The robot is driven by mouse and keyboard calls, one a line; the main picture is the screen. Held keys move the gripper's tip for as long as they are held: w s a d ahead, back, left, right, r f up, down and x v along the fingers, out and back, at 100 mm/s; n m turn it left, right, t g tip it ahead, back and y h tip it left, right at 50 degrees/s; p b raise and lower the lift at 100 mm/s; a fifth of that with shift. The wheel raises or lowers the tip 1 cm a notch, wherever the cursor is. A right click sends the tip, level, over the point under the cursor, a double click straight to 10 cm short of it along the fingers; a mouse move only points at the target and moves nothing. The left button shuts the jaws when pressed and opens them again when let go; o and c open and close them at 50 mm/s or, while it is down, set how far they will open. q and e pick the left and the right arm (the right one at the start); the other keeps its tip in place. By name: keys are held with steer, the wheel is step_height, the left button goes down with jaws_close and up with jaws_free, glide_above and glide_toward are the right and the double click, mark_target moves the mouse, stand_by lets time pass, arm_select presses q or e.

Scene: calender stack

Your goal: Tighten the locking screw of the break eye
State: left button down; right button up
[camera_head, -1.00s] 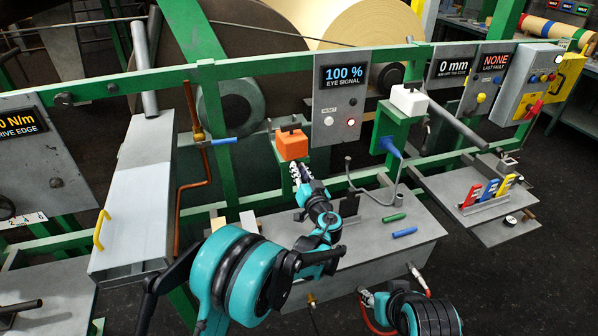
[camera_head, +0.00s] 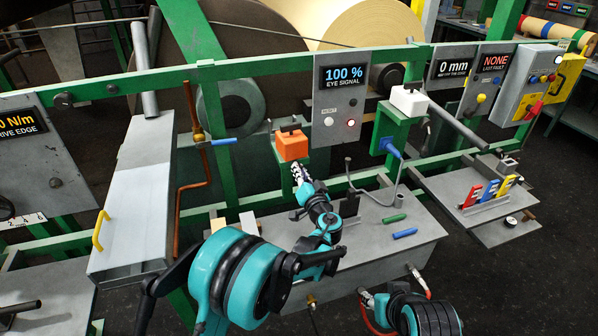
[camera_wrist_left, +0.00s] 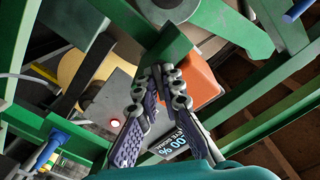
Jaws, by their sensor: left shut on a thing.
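The orange break eye (camera_head: 291,145) sits on a green bracket with a dark knob on top. It also shows in the wrist view (camera_wrist_left: 201,84), beside the green bracket end (camera_wrist_left: 168,48). My left gripper (camera_head: 297,169) is just below the orange box, pointing up at its underside. In the wrist view its fingertips (camera_wrist_left: 163,74) are close together at the bracket, shut on the locking screw, which the fingers hide. The eye signal display (camera_head: 343,76) reads 100 %.
A grey bench (camera_head: 350,245) below carries a green and a blue rod. A copper pipe (camera_head: 188,185) with a blue lever stands to the left.

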arm_select(q)
steer(key=m, duration=0.4)
steer(key=shift+f+m, duration=0.1)
steer(key=shift+m, duration=0.2)
steer(key=m, duration=0.3)
steer(key=shift+m+b, duration=0.35)
steer(key=shift+m, duration=0.05)
steer(key=m, duration=0.4)
steer(key=shift+m, duration=1.7)
steer(key=c, duration=1.9)
jaws_free()
steer(key=shift+c, duration=0.2)
